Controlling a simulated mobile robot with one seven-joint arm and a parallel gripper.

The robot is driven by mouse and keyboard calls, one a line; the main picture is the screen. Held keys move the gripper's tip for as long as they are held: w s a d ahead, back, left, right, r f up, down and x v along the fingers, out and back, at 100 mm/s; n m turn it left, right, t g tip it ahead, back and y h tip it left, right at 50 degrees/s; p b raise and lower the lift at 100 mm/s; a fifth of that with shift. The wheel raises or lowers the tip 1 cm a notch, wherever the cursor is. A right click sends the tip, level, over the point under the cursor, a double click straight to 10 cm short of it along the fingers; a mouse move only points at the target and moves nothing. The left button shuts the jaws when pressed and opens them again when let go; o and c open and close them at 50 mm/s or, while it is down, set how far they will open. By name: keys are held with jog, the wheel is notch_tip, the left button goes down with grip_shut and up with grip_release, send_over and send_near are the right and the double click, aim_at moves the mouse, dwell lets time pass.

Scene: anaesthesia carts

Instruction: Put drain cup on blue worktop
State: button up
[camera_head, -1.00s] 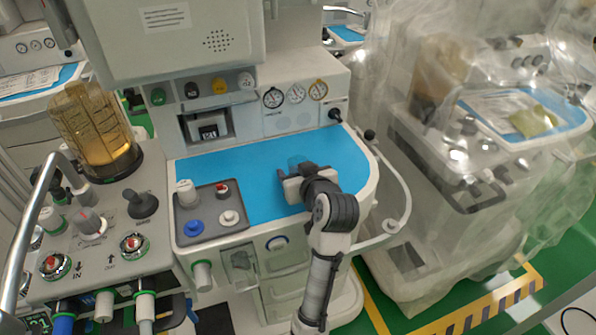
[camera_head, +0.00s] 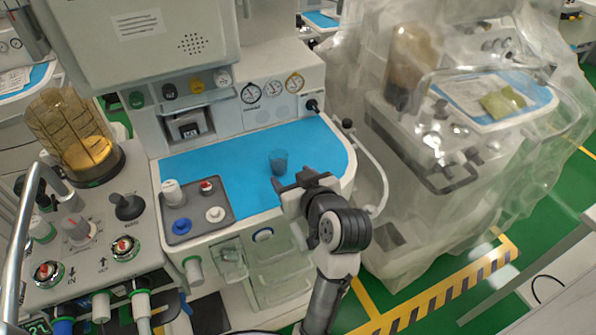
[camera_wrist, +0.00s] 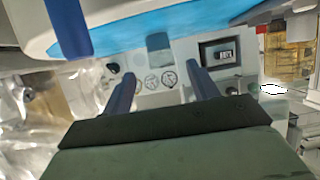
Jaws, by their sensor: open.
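The drain cup (camera_head: 279,163), small and translucent blue-grey, stands upright on the blue worktop (camera_head: 225,170), near its front right part. It also shows in the wrist view (camera_wrist: 158,42) against the blue worktop (camera_wrist: 200,18). My gripper (camera_head: 292,180) is open and empty, at the worktop's front edge, just in front of the cup. In the wrist view, my two fingers (camera_wrist: 162,88) are spread apart with no object between them, and the cup lies beyond the fingertips.
A grey panel with knobs (camera_head: 197,212) sits left on the worktop. A curved white rail (camera_head: 375,170) runs along the right side. A plastic-covered cart (camera_head: 440,150) stands to the right. The worktop around the cup is clear.

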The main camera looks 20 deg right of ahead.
jog(key=shift+p+v, duration=0.8)
jog(key=shift+p, duration=1.35)
jog(key=shift+s+r+p, duration=0.1)
jog(key=shift+s+p, duration=0.15)
jog(key=shift+p, duration=0.4)
